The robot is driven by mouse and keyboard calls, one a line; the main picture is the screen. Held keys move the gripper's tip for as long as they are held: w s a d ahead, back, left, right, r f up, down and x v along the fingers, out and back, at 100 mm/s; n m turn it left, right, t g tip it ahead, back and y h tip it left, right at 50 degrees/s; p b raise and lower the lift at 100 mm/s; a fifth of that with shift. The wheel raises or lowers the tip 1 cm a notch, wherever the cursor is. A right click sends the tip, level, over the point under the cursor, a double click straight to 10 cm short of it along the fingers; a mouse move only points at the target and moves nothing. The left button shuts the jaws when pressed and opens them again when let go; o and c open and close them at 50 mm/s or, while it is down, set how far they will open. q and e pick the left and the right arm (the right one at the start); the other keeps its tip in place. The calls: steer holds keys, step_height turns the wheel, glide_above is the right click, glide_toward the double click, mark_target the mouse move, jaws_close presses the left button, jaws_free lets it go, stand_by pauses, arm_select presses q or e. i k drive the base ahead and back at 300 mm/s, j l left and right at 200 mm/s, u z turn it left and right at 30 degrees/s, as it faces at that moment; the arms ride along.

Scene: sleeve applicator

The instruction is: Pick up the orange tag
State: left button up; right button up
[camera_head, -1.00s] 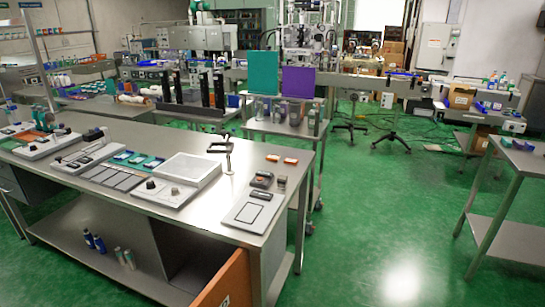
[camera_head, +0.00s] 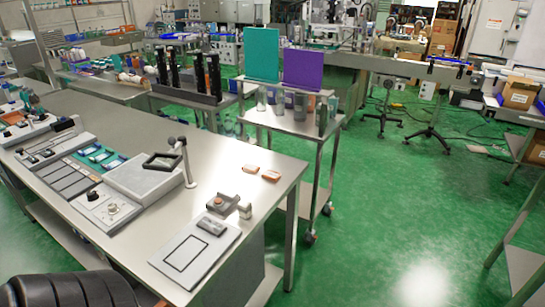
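Two small flat orange pieces lie side by side on the steel table, near its right back edge; I cannot tell which is the orange tag. The left orange piece (camera_head: 250,169) and the right orange piece (camera_head: 271,176) are a short gap apart, with nothing on top of them. Neither of my grippers is in view. A dark ribbed part at the bottom left corner looks like part of my own arm and is well away from the orange pieces.
On the steel table (camera_head: 215,178) stand a grey pad with a black outline (camera_head: 187,253), a small clamp-like device (camera_head: 228,205), a white box with a black-framed stand (camera_head: 146,180) and control panels. A cart (camera_head: 300,125) with teal and purple panels stands behind.

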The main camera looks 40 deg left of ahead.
mark_target(248, 167)
steer(key=i, duration=1.4)
steer(key=i+l+u, duration=0.1)
steer(key=i, duration=1.25)
steer(key=u, duration=0.45)
steer(key=i+u, duration=0.15)
steer(key=u, duration=0.3)
steer(key=l+u, duration=0.15)
steer(key=u, duration=1.8)
